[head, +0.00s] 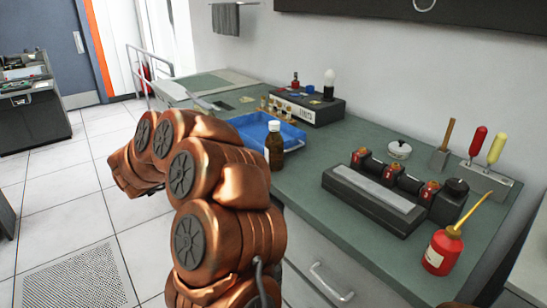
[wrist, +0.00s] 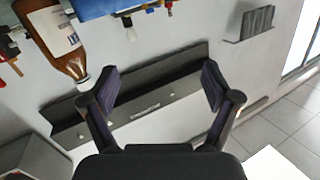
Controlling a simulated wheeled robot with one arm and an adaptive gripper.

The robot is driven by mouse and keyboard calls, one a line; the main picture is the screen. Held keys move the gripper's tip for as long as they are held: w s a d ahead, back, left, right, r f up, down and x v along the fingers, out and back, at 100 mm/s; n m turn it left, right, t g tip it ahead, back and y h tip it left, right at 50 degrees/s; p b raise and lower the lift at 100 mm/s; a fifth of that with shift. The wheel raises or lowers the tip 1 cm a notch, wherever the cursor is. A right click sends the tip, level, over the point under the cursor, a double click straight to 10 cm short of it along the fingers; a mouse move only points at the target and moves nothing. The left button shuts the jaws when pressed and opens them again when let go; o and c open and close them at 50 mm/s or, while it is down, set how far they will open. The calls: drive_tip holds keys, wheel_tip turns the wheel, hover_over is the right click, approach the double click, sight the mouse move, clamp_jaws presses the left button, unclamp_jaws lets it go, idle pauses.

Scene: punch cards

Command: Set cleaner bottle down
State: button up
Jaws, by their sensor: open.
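The cleaner bottle (head: 274,147), brown with a white cap and label, stands upright at the front edge of the green bench, beside the blue tray (head: 292,134). In the wrist view the bottle (wrist: 55,40) appears upside down at upper left, its white cap close to my left finger. My gripper (wrist: 160,82) is open, with nothing between its fingers. The bottle is outside the jaws; whether the cap touches the finger I cannot tell. In the head view my gripper is hidden behind my copper arm.
A black device (head: 310,107) stands behind the tray. Bare bench lies between bottle and rack.

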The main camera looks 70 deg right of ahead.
sight(267, 150)
drive_tip(key=s+f+m+g, duration=0.1)
drive_tip(key=s+g, duration=0.1)
drive_tip(key=s, duration=0.2)
drive_tip(key=s+d+f+m+g+y, duration=0.1)
drive_tip(key=s+g, duration=0.2)
drive_tip(key=s, duration=0.1)
drive_tip(key=s+f+m+g+b, duration=0.1)
drive_tip(key=s+g, duration=0.1)
drive_tip(key=s, duration=0.2)
drive_tip(key=shift+d+f+g+y, duration=0.25)
drive_tip(key=shift+f+g+y, duration=0.05)
drive_tip(key=shift+g+y, duration=0.1)
drive_tip(key=shift+x, duration=1.25)
drive_tip(key=shift+f+x, duration=0.1)
drive_tip(key=shift+x, duration=1.2)
drive_tip(key=shift+f+x, duration=0.15)
drive_tip(key=shift+x, duration=1.15)
drive_tip(key=shift+s, duration=0.1)
drive_tip(key=c, duration=1.4)
drive_tip(key=shift+c, duration=0.5)
drive_tip(key=shift+r, duration=0.15)
